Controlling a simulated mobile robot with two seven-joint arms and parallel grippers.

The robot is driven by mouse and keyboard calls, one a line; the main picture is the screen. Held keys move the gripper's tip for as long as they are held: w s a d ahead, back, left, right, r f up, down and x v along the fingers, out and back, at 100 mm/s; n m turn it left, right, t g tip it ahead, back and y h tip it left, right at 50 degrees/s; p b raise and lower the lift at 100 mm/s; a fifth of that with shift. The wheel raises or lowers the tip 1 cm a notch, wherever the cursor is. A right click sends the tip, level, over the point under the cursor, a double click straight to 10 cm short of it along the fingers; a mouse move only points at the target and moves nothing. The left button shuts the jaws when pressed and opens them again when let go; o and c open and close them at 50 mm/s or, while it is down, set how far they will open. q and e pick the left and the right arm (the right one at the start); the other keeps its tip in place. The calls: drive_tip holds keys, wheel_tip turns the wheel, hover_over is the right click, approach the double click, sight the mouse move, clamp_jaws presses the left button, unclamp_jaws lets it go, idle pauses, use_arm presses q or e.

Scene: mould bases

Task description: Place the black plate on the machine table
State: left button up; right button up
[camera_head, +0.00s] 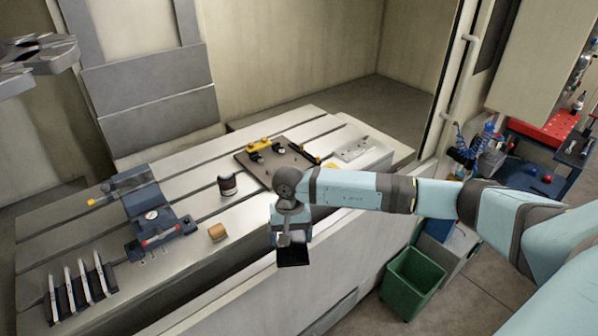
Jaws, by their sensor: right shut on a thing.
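The black plate (293,254) is a small dark piece held below my right gripper (291,238). My right gripper points down and is shut on the plate. My left gripper is not in view.
On the table stand a blue-grey vise (160,228), a dark cylinder (227,184), a tan block (217,232), a rack with upright strips (82,290) and a brown plate with clamps (272,165). A green bin (412,283) stands on the floor at the right.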

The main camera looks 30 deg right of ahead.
drive_tip(key=w+d+r+m+t+b, duration=0.1)
drive_tip(key=w+d+r+m+b, duration=0.2)
drive_tip(key=w+d+m, duration=0.4)
drive_tip(key=w+d+r+m+b, duration=0.4)
drive_tip(key=w+d+m, duration=0.15)
drive_tip(key=w, duration=0.35)
drive_tip(key=shift+n+y, duration=0.4)
drive_tip(key=shift+n, duration=0.05)
drive_tip(key=shift+s+d+f+b, duration=0.15)
drive_tip(key=shift+f+b, duration=0.6)
drive_tip(key=shift+f, duration=0.8)
drive_tip(key=shift+d+f+b, duration=0.25)
drive_tip(key=shift+f+b, duration=0.5)
drive_tip(key=shift+f, duration=0.8)
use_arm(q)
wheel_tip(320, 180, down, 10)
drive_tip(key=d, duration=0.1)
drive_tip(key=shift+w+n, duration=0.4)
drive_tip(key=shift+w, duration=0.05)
use_arm(e)
drive_tip(key=shift+f, duration=0.25)
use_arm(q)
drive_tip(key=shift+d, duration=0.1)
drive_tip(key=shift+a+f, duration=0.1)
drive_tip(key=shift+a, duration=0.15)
use_arm(e)
drive_tip(key=shift+f, duration=0.2)
